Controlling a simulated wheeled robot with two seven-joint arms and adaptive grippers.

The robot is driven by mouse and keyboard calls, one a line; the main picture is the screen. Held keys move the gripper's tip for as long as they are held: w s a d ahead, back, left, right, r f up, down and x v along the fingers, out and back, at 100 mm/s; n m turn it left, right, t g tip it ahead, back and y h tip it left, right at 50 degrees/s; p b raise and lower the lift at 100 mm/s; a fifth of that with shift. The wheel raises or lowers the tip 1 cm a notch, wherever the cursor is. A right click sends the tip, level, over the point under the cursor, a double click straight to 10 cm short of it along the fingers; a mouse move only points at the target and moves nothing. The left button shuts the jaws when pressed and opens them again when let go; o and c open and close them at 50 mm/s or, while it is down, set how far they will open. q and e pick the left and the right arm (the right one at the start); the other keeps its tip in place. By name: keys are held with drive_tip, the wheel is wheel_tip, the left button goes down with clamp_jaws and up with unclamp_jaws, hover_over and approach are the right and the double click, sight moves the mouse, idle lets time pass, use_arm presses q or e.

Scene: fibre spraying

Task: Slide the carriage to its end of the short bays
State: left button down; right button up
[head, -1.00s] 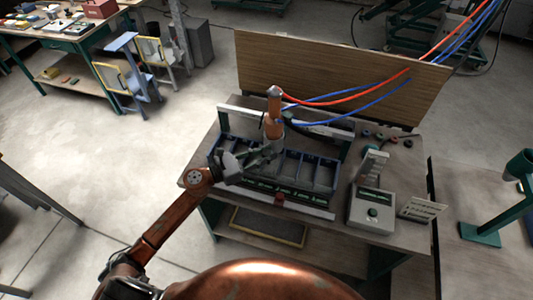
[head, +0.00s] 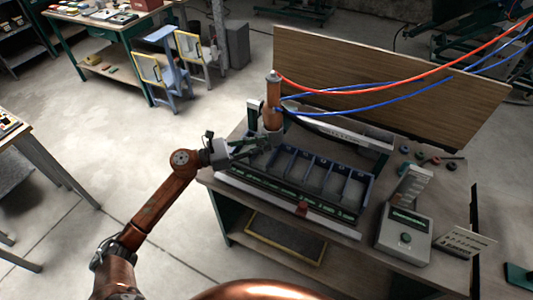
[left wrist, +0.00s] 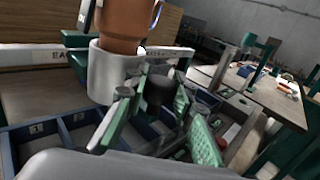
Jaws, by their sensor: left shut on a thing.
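The carriage (head: 272,103) is an upright orange cylinder with a pale collar at its base, on a rail behind the bays. It stands near the left end of the rail. In the left wrist view its orange body (left wrist: 125,20) and white collar (left wrist: 112,75) are close up. My left gripper (head: 262,142) is at the carriage's base. In the wrist view the green-padded fingers (left wrist: 156,100) are shut around a dark knob (left wrist: 160,88) beside the collar. The row of blue-edged bays (head: 318,170) lies in front and right of the carriage. My right gripper is not in view.
Red (head: 400,90) and blue (head: 400,110) hoses run from the carriage to the upper right. A wooden panel (head: 390,85) stands behind the bench. A grey control box (head: 405,238) with a green button sits right of the bays. The rail (head: 340,130) right of the carriage looks clear.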

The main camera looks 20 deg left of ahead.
use_arm(q)
drive_tip(key=w+a+b, duration=0.2)
drive_tip(key=a+b, duration=0.4)
drive_tip(key=a, duration=0.4)
drive_tip(key=shift+a, duration=0.3)
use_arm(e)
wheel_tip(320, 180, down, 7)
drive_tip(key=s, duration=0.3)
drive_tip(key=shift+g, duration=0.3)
use_arm(q)
drive_tip(key=shift+w+a, duration=0.1)
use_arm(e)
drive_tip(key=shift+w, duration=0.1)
use_arm(q)
drive_tip(key=c, duration=2)
unclamp_jaws()
drive_tip(key=shift+r, duration=0.1)
drive_tip(key=shift+c, duration=0.2)
drive_tip(key=shift+o, duration=0.7)
drive_tip(key=shift+a, duration=0.2)
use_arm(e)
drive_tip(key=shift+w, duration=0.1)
use_arm(q)
drive_tip(key=shift+d, duration=0.15)
